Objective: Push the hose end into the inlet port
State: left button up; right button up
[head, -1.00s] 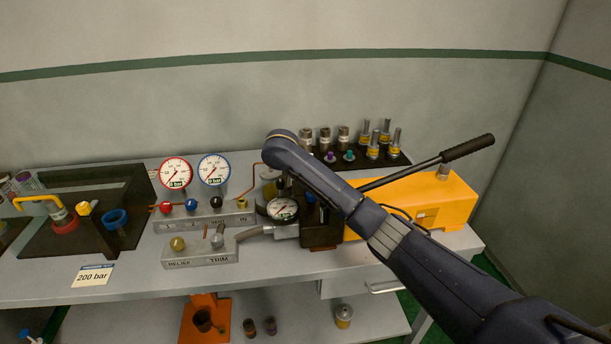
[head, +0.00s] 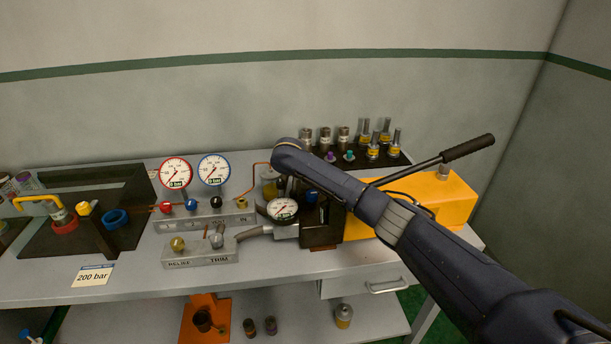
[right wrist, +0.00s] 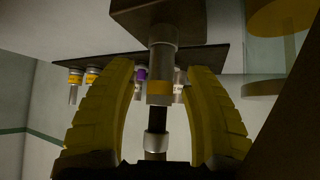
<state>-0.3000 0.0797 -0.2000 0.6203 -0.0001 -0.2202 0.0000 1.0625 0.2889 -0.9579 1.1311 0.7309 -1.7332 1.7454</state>
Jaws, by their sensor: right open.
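A grey hose (head: 252,233) runs from the trim block to a silver end fitting (head: 286,231) at the left face of a dark block (head: 320,233). I cannot tell how deep the fitting sits, and I cannot make out the inlet port. My right gripper is hidden behind its own arm in the head view. In the right wrist view the yellow fingers of my right gripper (right wrist: 161,75) are open, either side of an upright silver fitting with a yellow band (right wrist: 160,90). That fitting meets a dark block (right wrist: 155,15); contact with the fingers is unclear. My left gripper is not in view.
A dial gauge (head: 282,209) and an amber glass (head: 270,187) stand close to the dark block. A yellow pump (head: 452,205) with a long lever (head: 467,147) is to the right. A rack of fittings (head: 392,158) stands behind. Gauged valve blocks (head: 200,254) lie left.

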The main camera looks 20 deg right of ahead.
grip_shut()
dwell(0.3)
jog(key=shift+r, duration=0.15)
